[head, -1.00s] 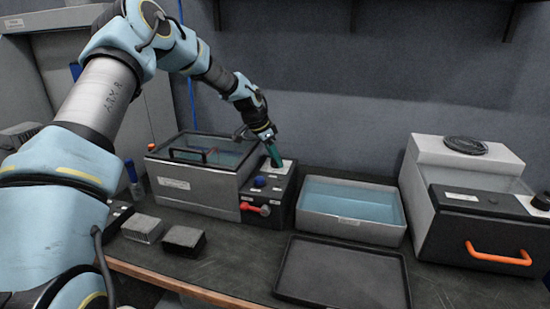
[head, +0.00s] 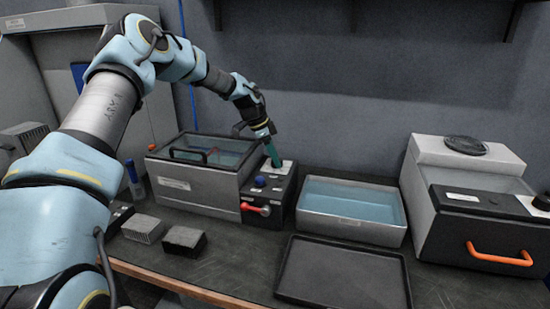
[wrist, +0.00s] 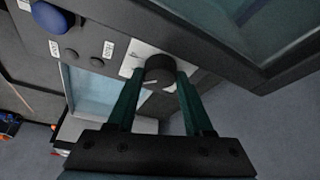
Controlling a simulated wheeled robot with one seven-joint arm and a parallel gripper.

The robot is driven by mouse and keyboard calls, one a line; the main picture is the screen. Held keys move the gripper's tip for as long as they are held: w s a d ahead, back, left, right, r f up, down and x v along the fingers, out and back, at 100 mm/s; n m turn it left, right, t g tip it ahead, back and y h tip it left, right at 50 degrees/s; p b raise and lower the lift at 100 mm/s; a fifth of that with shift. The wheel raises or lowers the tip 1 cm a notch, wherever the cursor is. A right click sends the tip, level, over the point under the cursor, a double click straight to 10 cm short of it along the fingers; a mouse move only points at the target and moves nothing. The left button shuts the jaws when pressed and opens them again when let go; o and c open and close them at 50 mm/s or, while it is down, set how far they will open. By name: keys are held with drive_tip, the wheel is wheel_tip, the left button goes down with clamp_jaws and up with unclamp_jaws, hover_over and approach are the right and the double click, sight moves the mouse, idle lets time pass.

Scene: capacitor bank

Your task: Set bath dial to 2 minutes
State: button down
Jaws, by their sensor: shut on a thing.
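The bath dial is a black round knob (wrist: 160,72) with a pale pointer line, on a white plate of the bath's dark control box (head: 283,206). My gripper (wrist: 160,85) is shut on the dial, with one green finger on each side of it in the wrist view. In the head view my gripper (head: 274,160) reaches down to the box top and hides the dial. The bath (head: 200,186) is a grey tank with a closed glass lid. The dial's scale marks are too small to read.
A blue button (head: 260,181) and a red-handled lever (head: 256,209) are on the control box. A water tray (head: 350,228) stands right of it, with a black tray (head: 342,297) in front. Two finned blocks (head: 184,240) lie front left. A machine with an orange handle (head: 499,258) stands far right.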

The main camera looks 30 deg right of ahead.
drive_tip(key=shift+c, duration=1.5)
unclamp_jaws()
drive_tip(key=b+v, duration=0.2)
drive_tip(key=v, duration=0.8)
drive_tip(key=shift+a+r, duration=0.15)
drive_tip(key=shift+r, duration=0.25)
